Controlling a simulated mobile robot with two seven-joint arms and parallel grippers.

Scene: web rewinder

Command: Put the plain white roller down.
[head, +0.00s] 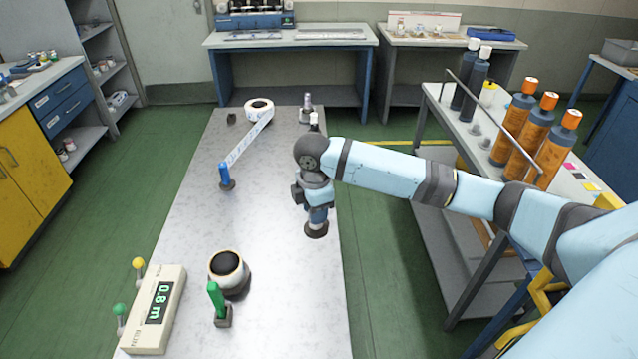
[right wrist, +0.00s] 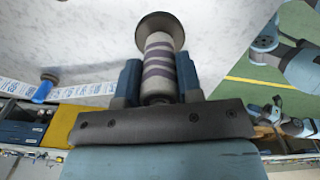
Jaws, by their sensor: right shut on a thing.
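My right gripper (head: 317,212) points down over the right edge of the grey table, its fingers shut on a roller. In the right wrist view the held roller (right wrist: 159,58) is pale with darker grey bands, not plain white, and has a dark round disc (right wrist: 178,22) at its far end. The disc also shows below the fingers in the head view (head: 316,230); I cannot tell if it touches the table. A pale roller (head: 307,103) stands on a dark base at the table's far right. A small white top (head: 314,118) shows just behind my right arm, its lower part hidden.
A printed web runs from a white roll (head: 259,109) to a blue post (head: 225,174). A dark-topped roll (head: 228,267), a green lever (head: 217,300) and a 0.8 m counter (head: 156,310) stand at the near end. The table's middle (head: 265,205) is clear. A bottle cart (head: 455,125) stands right.

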